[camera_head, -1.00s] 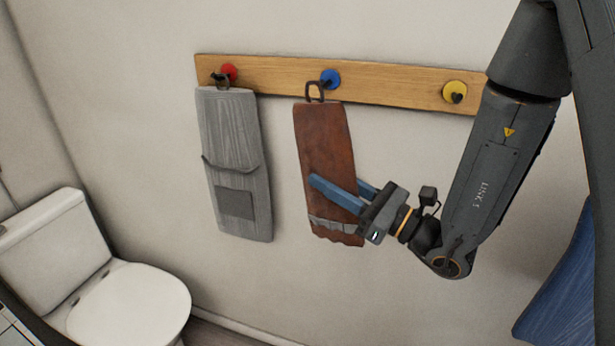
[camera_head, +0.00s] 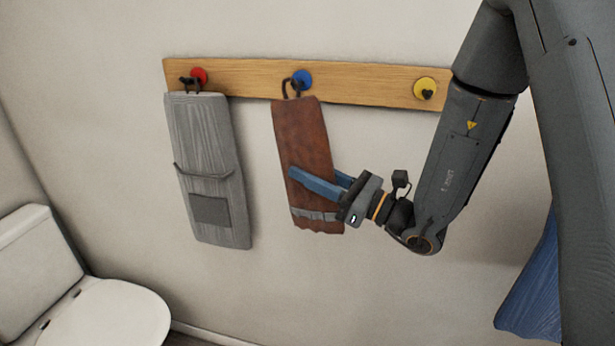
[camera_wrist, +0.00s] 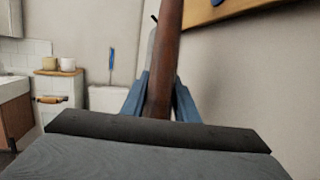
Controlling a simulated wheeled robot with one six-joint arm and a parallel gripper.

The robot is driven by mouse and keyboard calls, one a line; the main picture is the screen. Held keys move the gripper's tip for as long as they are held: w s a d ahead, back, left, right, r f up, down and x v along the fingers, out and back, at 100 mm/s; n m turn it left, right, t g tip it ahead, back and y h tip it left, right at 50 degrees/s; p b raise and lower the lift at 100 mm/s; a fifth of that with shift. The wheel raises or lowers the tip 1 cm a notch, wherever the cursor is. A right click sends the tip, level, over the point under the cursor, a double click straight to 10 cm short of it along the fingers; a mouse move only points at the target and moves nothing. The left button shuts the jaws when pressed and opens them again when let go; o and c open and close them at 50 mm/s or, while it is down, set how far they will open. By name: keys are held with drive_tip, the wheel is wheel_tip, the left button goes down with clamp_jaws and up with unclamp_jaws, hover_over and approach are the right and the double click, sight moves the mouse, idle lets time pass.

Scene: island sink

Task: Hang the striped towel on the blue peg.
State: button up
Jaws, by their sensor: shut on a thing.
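The reddish-brown towel (camera_head: 305,135) has a grey stripe near its lower edge. It hangs tilted in front of the wall, with a dark loop (camera_head: 289,86) at its top. My gripper (camera_head: 318,180) is shut on its lower half, one blue finger across the front and the other mostly hidden behind it. The blue peg (camera_head: 303,78) is on the wooden rail. The loop overlaps the peg's lower left side; I cannot tell whether it is around the peg or in front of it. In the wrist view the towel (camera_wrist: 165,65) stands edge-on between the fingers.
A grey towel (camera_head: 210,150) hangs at the red peg (camera_head: 199,76) on the left. The yellow peg (camera_head: 425,88) on the right of the rail (camera_head: 360,84) is empty. A toilet (camera_head: 100,315) is at lower left. Blue cloth (camera_head: 535,285) shows at lower right.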

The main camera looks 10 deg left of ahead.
drive_tip(key=shift+w+d+f+b, duration=0.1)
drive_tip(key=shift+w+f+b, duration=0.15)
drive_tip(key=shift+w, duration=0.6)
drive_tip(key=shift+w+d+f+b, duration=0.15)
drive_tip(key=shift+w+b, duration=0.15)
drive_tip(key=shift+w, duration=0.5)
drive_tip(key=shift+w+f+b, duration=0.2)
drive_tip(key=shift+w+b, duration=0.1)
drive_tip(key=shift+w, duration=0.55)
